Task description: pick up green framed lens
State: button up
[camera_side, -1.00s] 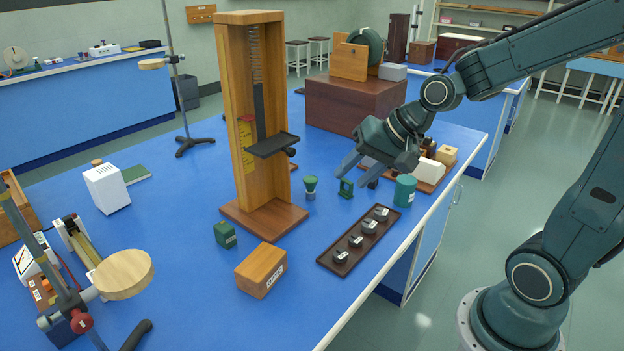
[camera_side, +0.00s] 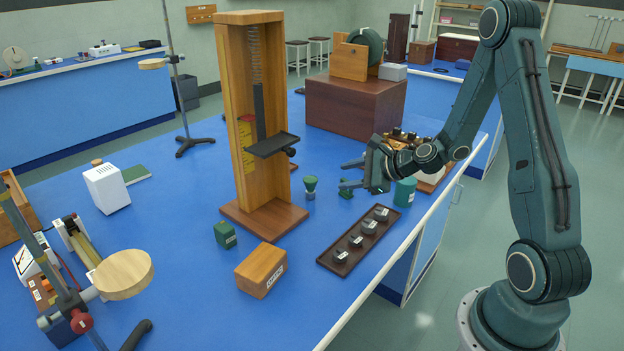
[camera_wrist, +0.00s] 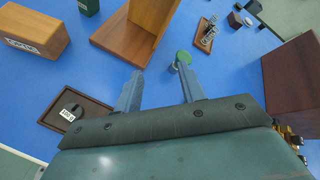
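In the wrist view my gripper (camera_wrist: 160,72) is also open, with nothing held between the fingers.
The wooden tower (camera_side: 268,212) stands left of my gripper. A dark tray of weights (camera_side: 333,262) lies in front, with a green cylinder (camera_side: 405,191) at right. A reddish-brown box (camera_side: 350,108) stands behind.

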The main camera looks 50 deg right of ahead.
aim_at(345, 191)
jog(key=s+d+f+m+h, duration=0.1)
jog(key=d+f+m, duration=0.1)
jog(key=d+m, duration=0.1)
jog(key=d+f+m+h, duration=0.2)
jog(key=d+m, duration=0.1)
jog(key=m, duration=0.1)
jog(key=s+d+f+m+t+h, duration=0.1)
jog(key=d+f+m, duration=0.2)
jog(key=d+m, duration=0.1)
jog(key=shift+s+h, duration=0.3)
jog(key=shift+s+d+f+m, duration=0.2)
jog(key=shift+d+f+m, duration=0.15)
jog(key=shift+d+m, duration=0.05)
jog(key=shift+x, duration=4.3)
jog(key=shift+x, duration=2.6)
jog(key=shift+d+r, duration=0.1)
grip_shut()
